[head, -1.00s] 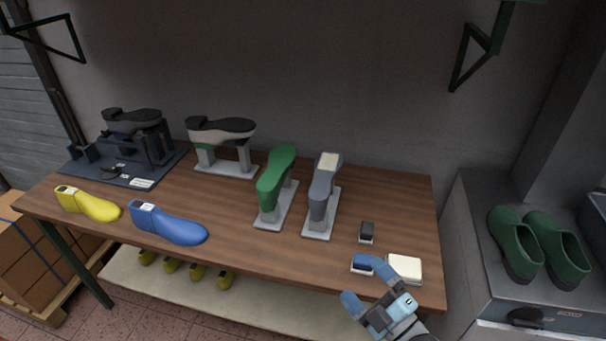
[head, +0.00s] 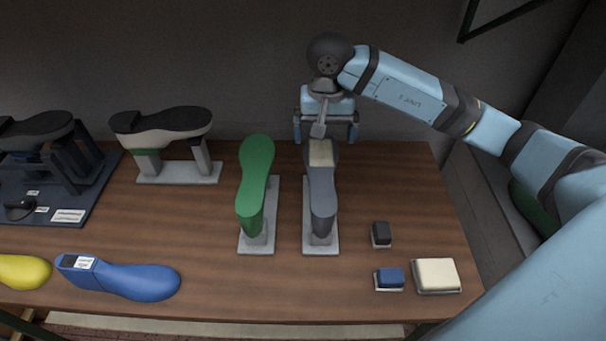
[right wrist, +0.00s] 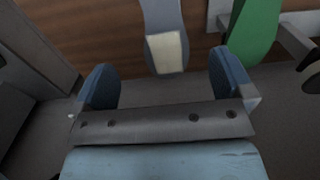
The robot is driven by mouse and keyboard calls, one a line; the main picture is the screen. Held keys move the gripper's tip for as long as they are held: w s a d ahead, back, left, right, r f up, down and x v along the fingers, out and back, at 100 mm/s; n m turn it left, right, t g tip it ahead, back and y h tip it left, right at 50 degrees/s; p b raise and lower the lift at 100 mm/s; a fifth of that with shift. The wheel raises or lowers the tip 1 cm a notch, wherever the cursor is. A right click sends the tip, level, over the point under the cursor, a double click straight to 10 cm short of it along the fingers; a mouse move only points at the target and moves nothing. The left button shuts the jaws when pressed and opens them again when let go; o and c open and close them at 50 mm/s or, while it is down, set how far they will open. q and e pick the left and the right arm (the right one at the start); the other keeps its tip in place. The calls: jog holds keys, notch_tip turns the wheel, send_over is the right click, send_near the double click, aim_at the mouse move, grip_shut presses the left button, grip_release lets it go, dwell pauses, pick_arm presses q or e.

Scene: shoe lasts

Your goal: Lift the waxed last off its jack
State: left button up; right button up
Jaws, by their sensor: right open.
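A grey last (head: 322,190) with a cream patch (head: 321,153) on its far end is mounted sole-up on a pale jack (head: 310,235). A green last (head: 254,185) sits on a similar jack to its left. My right gripper (head: 325,130) is open and empty at the far end of the grey last. In the right wrist view, the cream patch (right wrist: 166,52) lies ahead of the gap between the open fingers (right wrist: 163,82), and the green last (right wrist: 252,28) is to the right. I cannot tell from the surfaces which last is waxed. My left gripper is not in view.
A black-and-white shoe form (head: 165,130) stands on a stand at the left back, beside a dark fixture (head: 75,200). A blue last (head: 125,278) and a yellow last (head: 22,271) lie in front. Small blocks, dark (head: 381,233), blue (head: 390,278) and cream (head: 436,274), sit at the right front.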

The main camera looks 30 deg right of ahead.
jog(key=p, duration=0.1)
send_over(321, 176)
jog(key=f, duration=0.7)
jog(key=shift+s+d+f, duration=0.1)
jog(key=shift+s, duration=0.25)
jog(key=shift+w+f, duration=0.1)
jog(key=shift+f, duration=0.25)
jog(key=shift+f+p, duration=0.3)
jog(key=shift+f, duration=0.25)
jog(key=f+p, duration=0.1)
jog(key=f, duration=0.3)
jog(key=shift+w+f, duration=0.15)
jog(key=shift+w, duration=0.05)
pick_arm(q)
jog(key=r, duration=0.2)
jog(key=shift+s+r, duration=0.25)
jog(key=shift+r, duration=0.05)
pick_arm(e)
jog(key=shift+c, duration=0.4)
jog(key=c, duration=1.3)
